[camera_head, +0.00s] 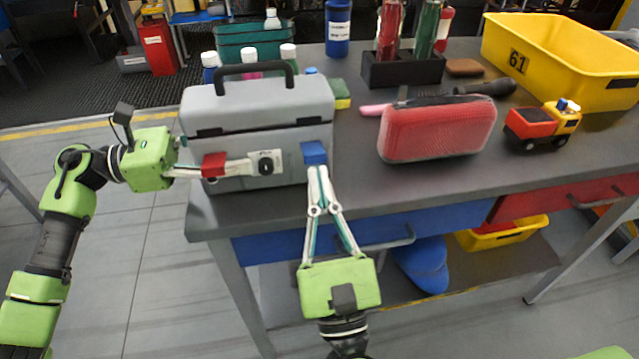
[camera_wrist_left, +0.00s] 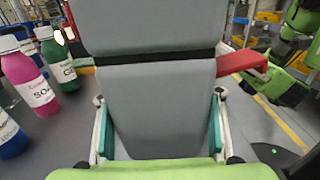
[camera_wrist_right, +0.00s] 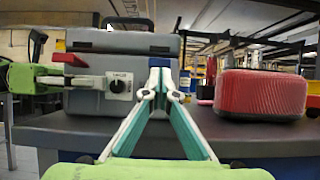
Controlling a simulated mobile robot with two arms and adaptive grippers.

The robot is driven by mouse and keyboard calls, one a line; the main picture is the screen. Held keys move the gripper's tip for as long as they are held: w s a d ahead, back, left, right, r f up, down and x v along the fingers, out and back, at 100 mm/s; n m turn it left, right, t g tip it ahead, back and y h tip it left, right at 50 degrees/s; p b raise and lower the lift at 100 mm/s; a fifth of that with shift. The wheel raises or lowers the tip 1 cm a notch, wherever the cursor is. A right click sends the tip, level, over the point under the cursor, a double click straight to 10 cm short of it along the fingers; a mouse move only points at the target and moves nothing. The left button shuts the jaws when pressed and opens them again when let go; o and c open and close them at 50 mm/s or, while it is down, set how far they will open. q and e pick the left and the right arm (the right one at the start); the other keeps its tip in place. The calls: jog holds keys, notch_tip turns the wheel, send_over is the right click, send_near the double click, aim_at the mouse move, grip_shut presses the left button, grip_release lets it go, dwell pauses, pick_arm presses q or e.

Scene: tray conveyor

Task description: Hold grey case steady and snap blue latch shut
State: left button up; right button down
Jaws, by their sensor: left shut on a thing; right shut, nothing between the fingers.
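The grey case (camera_head: 258,135) stands upright at the table's near left corner, lid down with a dark seam. Its blue latch (camera_head: 314,153) is on the right of the front face, and a bit of it shows in the right wrist view (camera_wrist_right: 160,62). I cannot tell whether the latch is fully flat. My left gripper (camera_head: 245,168) is shut on the left end of the case; its fingers flank that end in the left wrist view (camera_wrist_left: 160,128). My right gripper (camera_head: 316,170) is shut and empty, its tips at the blue latch's lower edge, seemingly touching.
A red latch (camera_head: 214,165) juts out on the case's left front and also shows in the left wrist view (camera_wrist_left: 242,62). Bottles (camera_head: 250,68) stand behind the case. A red pouch (camera_head: 437,130), toy truck (camera_head: 543,125) and yellow bin (camera_head: 560,60) lie to the right.

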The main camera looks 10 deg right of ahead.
aim_at(320, 157)
jog(key=shift+s+r, duration=0.15)
jog(key=shift+r, duration=0.7)
jog(key=r, duration=0.3)
jog(key=shift+w+r, duration=0.7)
jog(key=shift+r, duration=0.3)
dwell(1.2)
